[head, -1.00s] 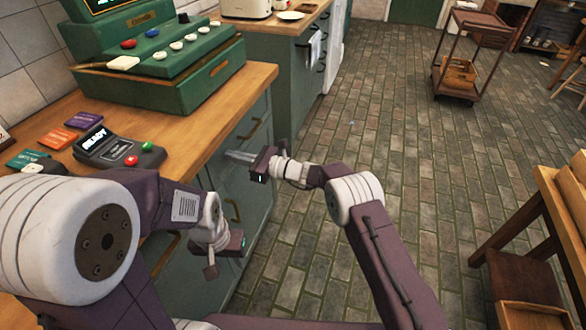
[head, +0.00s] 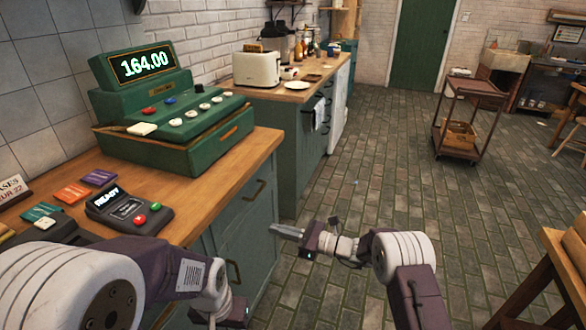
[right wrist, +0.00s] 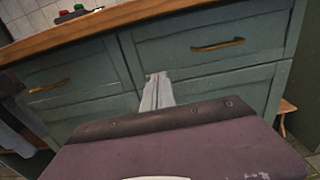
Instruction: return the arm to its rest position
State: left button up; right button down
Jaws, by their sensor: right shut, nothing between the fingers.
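My right gripper (head: 287,231) is shut and empty in the head view. It is in the air over the brick floor, in front of the green counter (head: 262,205). In the right wrist view its closed grey fingers (right wrist: 157,92) point toward the counter's drawer fronts, with brass handles on either side. My left arm (head: 110,270) crosses the lower left of the head view, beside the counter. Its gripper (head: 235,312) hangs low in front of the counter, and I cannot make out its fingers.
On the counter stand a green cash register (head: 170,110) reading 164.00 and a card reader (head: 130,208) showing READY. Coloured cards (head: 72,194) lie nearby. A brown cart (head: 462,120) stands farther back. A wooden table (head: 555,270) is at the right. The floor between is clear.

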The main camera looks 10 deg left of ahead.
notch_tip(320, 180, up, 12)
jog(key=s+d+f+n, duration=0.1)
jog(key=d+n, duration=0.1)
jog(key=n, duration=0.1)
jog(key=s+d+f+n+g+h, duration=0.2)
jog(key=s+d+f+n+h, duration=0.15)
jog(key=s, duration=0.35)
jog(key=s+d+f+n+g+h, duration=0.1)
jog(key=s+d+f+n+h, duration=0.2)
jog(key=s, duration=0.4)
jog(key=s+d+f+n+g+h, duration=0.1)
jog(key=s+d+f+g+h, duration=0.15)
jog(key=s+d, duration=0.3)
jog(key=s+d+f+n+t+h, duration=0.1)
jog(key=s+d+f+n+h, duration=0.25)
jog(key=d, duration=0.35)
jog(key=s+d+f+n+h, duration=0.3)
jog(key=s+d+n+h, duration=0.1)
jog(key=s+d+n, duration=0.15)
notch_tip(320, 180, up, 20)
jog(key=w+d+n+t+p, duration=0.1)
jog(key=w+p, duration=0.1)
jog(key=p, duration=1.8)
jog(key=shift+w+d+r+h+p, duration=0.2)
jog(key=shift+d+r+h+p, duration=0.05)
jog(key=shift+h+p, duration=0.15)
